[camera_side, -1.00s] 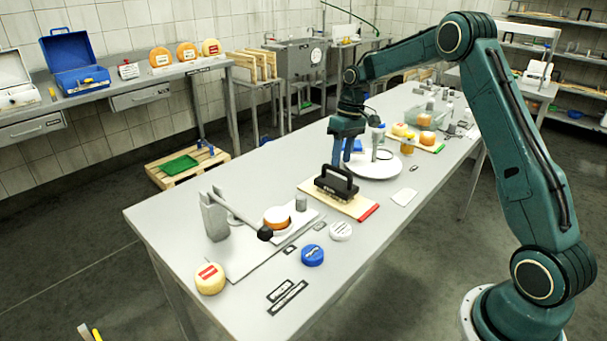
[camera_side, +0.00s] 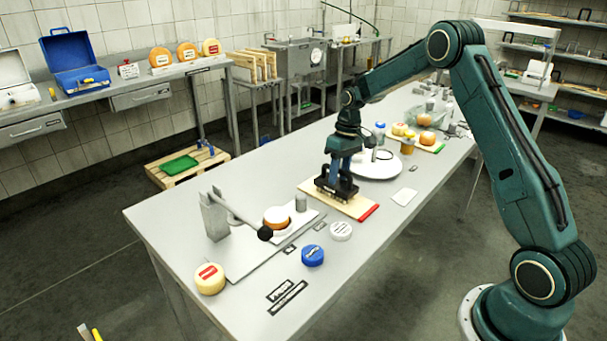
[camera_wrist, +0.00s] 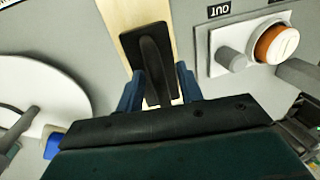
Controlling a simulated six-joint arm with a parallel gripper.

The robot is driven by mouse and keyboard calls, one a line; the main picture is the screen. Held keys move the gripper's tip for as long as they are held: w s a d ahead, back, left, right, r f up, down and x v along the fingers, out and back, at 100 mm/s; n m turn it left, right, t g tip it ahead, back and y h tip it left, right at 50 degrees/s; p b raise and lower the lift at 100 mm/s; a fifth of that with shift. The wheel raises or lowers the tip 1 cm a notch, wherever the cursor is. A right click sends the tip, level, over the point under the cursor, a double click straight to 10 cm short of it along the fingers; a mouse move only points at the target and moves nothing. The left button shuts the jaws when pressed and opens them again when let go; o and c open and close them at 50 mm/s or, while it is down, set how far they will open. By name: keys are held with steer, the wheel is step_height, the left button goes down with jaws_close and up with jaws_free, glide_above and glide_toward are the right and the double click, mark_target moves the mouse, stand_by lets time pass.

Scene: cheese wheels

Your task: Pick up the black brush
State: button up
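The black brush (camera_side: 323,186) rests on a light wooden board with a red end. In the wrist view the brush (camera_wrist: 151,48) shows as a dark block with a raised handle along its middle. My gripper (camera_side: 340,180) is lowered over it from above. In the wrist view the blue fingers of my gripper (camera_wrist: 159,88) stand on either side of the handle, with gaps between them and it. The gripper looks open. The near end of the brush is partly hidden by my gripper.
The wooden board (camera_side: 352,206) lies on the grey table. A white round plate (camera_side: 385,168) is just behind my gripper. A press with a long lever (camera_side: 215,216) and an orange cheese (camera_side: 277,217) stand to the left.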

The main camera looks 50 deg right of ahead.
jaws_close()
steer(key=shift+r, duration=0.1)
stand_by(0.4)
steer(key=shift+r, duration=4.95)
